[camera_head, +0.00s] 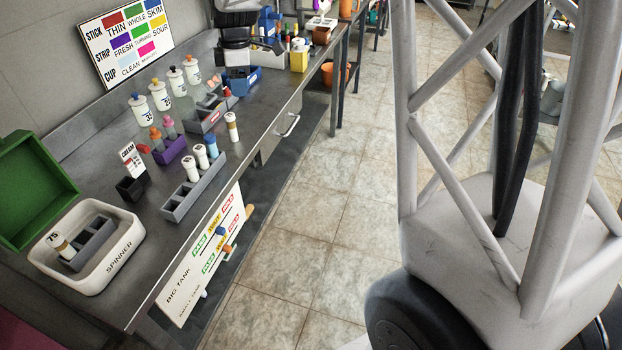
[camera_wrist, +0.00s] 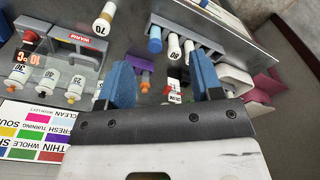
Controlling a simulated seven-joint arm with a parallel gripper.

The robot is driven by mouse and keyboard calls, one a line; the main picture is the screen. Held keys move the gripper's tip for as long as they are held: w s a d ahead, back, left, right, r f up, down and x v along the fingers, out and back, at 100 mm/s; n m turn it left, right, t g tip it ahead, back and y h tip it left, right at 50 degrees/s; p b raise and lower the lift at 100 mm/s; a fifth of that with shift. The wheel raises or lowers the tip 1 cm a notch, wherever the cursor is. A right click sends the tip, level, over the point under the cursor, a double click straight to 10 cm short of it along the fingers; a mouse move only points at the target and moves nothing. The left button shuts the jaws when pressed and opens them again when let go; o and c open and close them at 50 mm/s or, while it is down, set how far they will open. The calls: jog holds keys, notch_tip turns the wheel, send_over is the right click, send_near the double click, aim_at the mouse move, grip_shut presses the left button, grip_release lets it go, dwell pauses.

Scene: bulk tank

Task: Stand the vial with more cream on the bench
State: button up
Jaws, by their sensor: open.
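In the head view, a vial with a tan cap (camera_head: 232,126) stands upright on the bench (camera_head: 245,150), apart from the racks. A vial (camera_head: 62,246) sits in a small grey rack inside the white spinner (camera_head: 103,276). The cream levels are too small to compare. In the wrist view, my gripper (camera_wrist: 164,80) is open with nothing between its blue fingers. The grey rack (camera_wrist: 212,44) and the lone vial (camera_wrist: 104,18) lie beyond the fingertips. My gripper is not visible in the head view.
A black cream card stand (camera_head: 132,188), a purple rack (camera_head: 170,151) and a grey warming block (camera_head: 211,120) stand on the bench. Several numbered bottles (camera_head: 160,97) line the back. An open green lid (camera_head: 32,190) is at left. Bare bench lies around the lone vial.

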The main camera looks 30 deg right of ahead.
jog(key=s+d+m+t+h, duration=0.1)
jog(key=s+m, duration=1.5)
jog(key=s, duration=2.3)
jog(key=shift+t, duration=0.6)
jog(key=shift+r, duration=0.1)
